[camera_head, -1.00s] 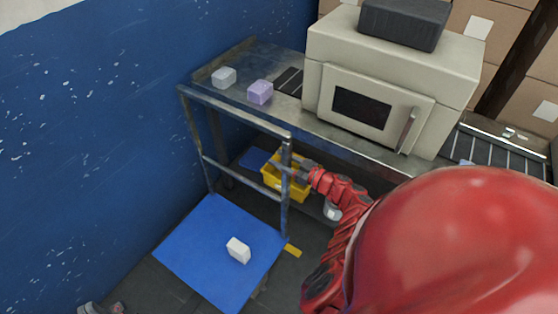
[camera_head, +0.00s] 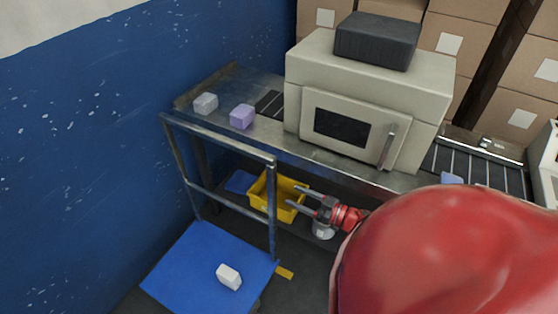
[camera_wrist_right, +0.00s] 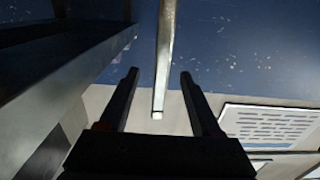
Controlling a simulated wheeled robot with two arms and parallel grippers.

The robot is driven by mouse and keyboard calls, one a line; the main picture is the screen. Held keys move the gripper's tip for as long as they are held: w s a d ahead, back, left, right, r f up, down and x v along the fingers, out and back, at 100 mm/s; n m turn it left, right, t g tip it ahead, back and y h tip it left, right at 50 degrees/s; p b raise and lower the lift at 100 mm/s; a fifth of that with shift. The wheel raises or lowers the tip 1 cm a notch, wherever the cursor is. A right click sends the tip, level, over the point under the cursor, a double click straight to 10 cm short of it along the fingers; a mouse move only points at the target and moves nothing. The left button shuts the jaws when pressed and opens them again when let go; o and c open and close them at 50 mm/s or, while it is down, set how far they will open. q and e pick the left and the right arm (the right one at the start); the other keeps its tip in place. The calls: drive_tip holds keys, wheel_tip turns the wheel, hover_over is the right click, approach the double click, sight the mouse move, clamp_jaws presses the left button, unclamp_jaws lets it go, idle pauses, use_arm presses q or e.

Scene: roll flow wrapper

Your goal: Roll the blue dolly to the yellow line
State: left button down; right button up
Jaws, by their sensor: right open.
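The blue dolly (camera_head: 205,262) has a flat blue deck and a grey metal frame handle (camera_head: 272,205) at its far side. A white block (camera_head: 229,277) lies on the deck. A short piece of the yellow line (camera_head: 285,272) shows on the floor just right of the deck's right corner. My right gripper (camera_head: 292,196) is open and empty, its fingers pointing left toward the handle's right post, apart from it in the picture. In the right wrist view my open fingers (camera_wrist_right: 158,76) straddle a metal bar in the image; depth is unclear. My left gripper is out of view.
A metal bench (camera_head: 225,85) behind holds a cream machine (camera_head: 365,105), a pale block (camera_head: 205,103) and a purple block (camera_head: 242,116). A yellow bin (camera_head: 262,193) sits under it. A blue wall (camera_head: 80,150) bounds the left.

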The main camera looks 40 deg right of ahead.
drive_tip(key=v, duration=0.5)
drive_tip(key=shift+s+d, duration=0.1)
idle(0.3)
